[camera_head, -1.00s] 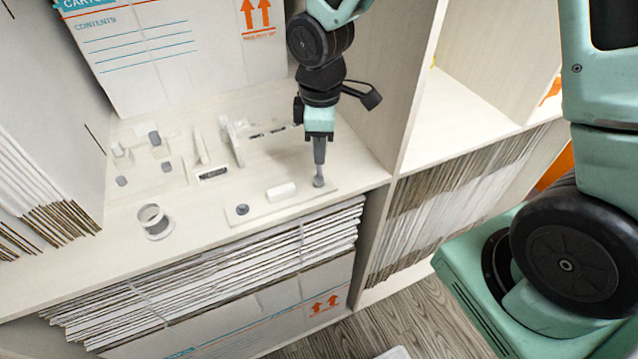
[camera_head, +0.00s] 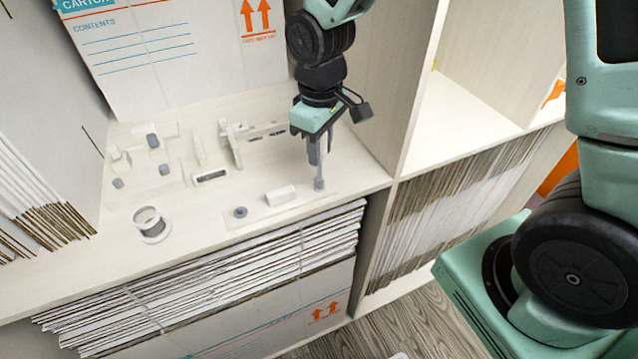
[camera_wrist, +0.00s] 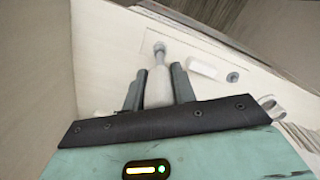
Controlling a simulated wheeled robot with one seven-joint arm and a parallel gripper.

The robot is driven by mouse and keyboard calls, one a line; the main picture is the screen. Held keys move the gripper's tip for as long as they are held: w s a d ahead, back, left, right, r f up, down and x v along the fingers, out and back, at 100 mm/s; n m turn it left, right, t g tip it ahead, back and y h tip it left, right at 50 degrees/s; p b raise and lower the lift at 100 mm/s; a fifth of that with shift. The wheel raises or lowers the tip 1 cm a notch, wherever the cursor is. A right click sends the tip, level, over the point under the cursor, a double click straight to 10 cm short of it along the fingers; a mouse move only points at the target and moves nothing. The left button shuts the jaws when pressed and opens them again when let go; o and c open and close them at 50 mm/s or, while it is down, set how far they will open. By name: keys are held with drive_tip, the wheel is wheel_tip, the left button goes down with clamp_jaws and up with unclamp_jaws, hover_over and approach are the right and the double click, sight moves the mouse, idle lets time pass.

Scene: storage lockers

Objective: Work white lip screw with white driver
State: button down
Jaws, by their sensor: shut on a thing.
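My gripper (camera_head: 313,152) points down over the right part of the shelf. In the wrist view, its two dark fingers are shut on the pale handle of the white driver (camera_wrist: 158,86). The driver's thin shaft (camera_head: 319,173) stands nearly upright in the head view. Its lower end is at a small grey round piece (camera_wrist: 160,47), likely a screw head, at the right end of a thin pale strip (camera_head: 265,211) along the shelf's front edge. I cannot tell if the tip is seated in it. Another grey screw (camera_head: 240,212) sits at the strip's left end.
A white block (camera_head: 281,195) lies on the strip between the screws. A carton (camera_head: 180,50) closes the back; a divider (camera_head: 385,90) rises at right.

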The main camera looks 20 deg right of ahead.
drive_tip(key=shift+r, duration=0.2)
drive_tip(key=shift+r+p, duration=0.45)
drive_tip(key=shift+p, duration=0.1)
drive_tip(key=n+p, duration=0.1)
drive_tip(key=n, duration=0.1)
drive_tip(key=n+p, duration=0.1)
drive_tip(key=shift+r+n, duration=0.2)
drive_tip(key=shift+n, duration=0.2)
drive_tip(key=n+p, duration=0.2)
drive_tip(key=n, duration=0.2)
drive_tip(key=shift+r, duration=0.1)
drive_tip(key=n, duration=0.3)
drive_tip(key=shift+w+f+n, duration=0.1)
drive_tip(key=shift+f+n, duration=0.2)
drive_tip(key=shift+f, duration=0.05)
drive_tip(key=n, duration=0.3)
drive_tip(key=shift+n, duration=0.3)
